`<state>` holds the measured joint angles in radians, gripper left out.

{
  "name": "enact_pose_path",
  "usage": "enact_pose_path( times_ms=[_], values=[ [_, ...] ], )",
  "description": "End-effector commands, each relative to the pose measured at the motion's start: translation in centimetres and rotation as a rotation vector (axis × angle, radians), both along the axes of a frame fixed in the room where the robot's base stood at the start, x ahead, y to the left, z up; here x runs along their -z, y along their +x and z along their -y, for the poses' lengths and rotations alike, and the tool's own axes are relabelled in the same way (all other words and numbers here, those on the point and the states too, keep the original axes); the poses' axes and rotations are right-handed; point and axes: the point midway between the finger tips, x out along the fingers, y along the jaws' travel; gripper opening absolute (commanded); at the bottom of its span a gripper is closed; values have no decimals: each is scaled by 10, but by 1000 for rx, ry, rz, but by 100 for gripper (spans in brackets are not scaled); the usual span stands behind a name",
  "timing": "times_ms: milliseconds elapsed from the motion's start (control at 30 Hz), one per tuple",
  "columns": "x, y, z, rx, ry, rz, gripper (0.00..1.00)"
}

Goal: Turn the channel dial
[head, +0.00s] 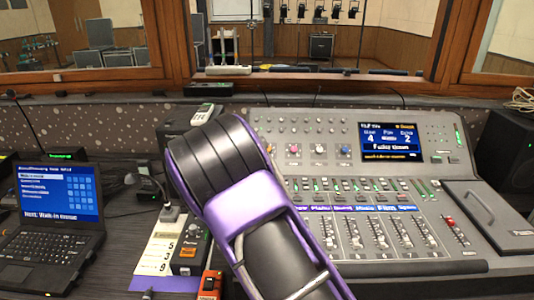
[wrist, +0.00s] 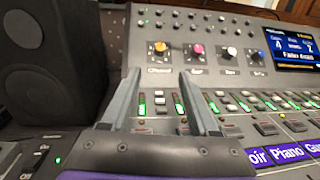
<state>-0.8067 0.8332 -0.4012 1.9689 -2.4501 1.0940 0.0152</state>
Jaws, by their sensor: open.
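The channel dial (wrist: 159,47) is an orange knob at the left end of a row of coloured dials on the mixing console (wrist: 275,90). It has a label below it in the wrist view. My gripper (wrist: 158,82) is open in the wrist view, with nothing between its fingers. The dial shows beyond the fingertips, roughly in line with the gap and apart from them. In the head view, the channel dial (head: 268,148) is at the edge of my arm, which hides my gripper.
A pink dial (wrist: 198,49), a white dial (wrist: 231,51) and a blue dial (wrist: 257,53) sit to the right. Faders (head: 380,238) and a screen (head: 391,141) are on the console. A black speaker (wrist: 50,65) stands left. A laptop (head: 50,210) is at far left.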

Motion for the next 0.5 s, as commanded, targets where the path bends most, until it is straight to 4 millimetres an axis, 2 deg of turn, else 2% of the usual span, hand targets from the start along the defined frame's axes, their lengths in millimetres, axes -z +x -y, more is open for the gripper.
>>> enact_pose_path(
  times_ms=[200, 500],
  values=[
    [1, 50, 6, 2, 0, 3, 61],
    [1, 108, 13, 3, -2, 2, 61]
  ],
)
